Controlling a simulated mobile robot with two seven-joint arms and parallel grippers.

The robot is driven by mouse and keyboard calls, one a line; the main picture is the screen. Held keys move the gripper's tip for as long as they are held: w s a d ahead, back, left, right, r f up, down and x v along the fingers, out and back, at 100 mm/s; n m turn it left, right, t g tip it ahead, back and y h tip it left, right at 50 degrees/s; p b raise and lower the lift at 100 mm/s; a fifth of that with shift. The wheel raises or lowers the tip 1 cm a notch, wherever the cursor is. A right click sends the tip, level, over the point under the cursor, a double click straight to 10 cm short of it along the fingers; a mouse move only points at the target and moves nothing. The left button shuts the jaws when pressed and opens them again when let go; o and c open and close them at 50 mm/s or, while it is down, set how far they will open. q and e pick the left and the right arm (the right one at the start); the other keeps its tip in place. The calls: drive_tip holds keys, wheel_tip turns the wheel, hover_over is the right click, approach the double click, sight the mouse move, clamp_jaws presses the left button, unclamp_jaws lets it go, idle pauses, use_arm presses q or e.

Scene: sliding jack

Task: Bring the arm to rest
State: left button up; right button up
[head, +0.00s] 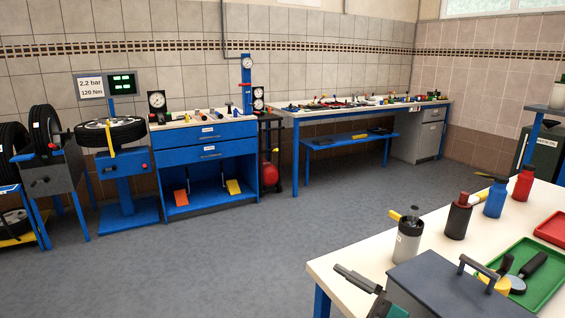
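Neither of my grippers shows in the head view, and I see no part of either arm that I can be sure of. Whether they are open or shut is hidden from me. No jack can be made out for certain. A dark grey bar-like tool (358,279) lies at the near left edge of the white-topped bench (335,262), partly cut off by the picture's lower edge.
The near bench holds a grey toolbox (440,285), green tray (545,275), grey canister (407,245), dark bottle (457,218), blue bottle (496,198) and red bottle (523,184). A blue cabinet (208,150) and long bench (360,112) line the wall. Open floor (220,250) lies between.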

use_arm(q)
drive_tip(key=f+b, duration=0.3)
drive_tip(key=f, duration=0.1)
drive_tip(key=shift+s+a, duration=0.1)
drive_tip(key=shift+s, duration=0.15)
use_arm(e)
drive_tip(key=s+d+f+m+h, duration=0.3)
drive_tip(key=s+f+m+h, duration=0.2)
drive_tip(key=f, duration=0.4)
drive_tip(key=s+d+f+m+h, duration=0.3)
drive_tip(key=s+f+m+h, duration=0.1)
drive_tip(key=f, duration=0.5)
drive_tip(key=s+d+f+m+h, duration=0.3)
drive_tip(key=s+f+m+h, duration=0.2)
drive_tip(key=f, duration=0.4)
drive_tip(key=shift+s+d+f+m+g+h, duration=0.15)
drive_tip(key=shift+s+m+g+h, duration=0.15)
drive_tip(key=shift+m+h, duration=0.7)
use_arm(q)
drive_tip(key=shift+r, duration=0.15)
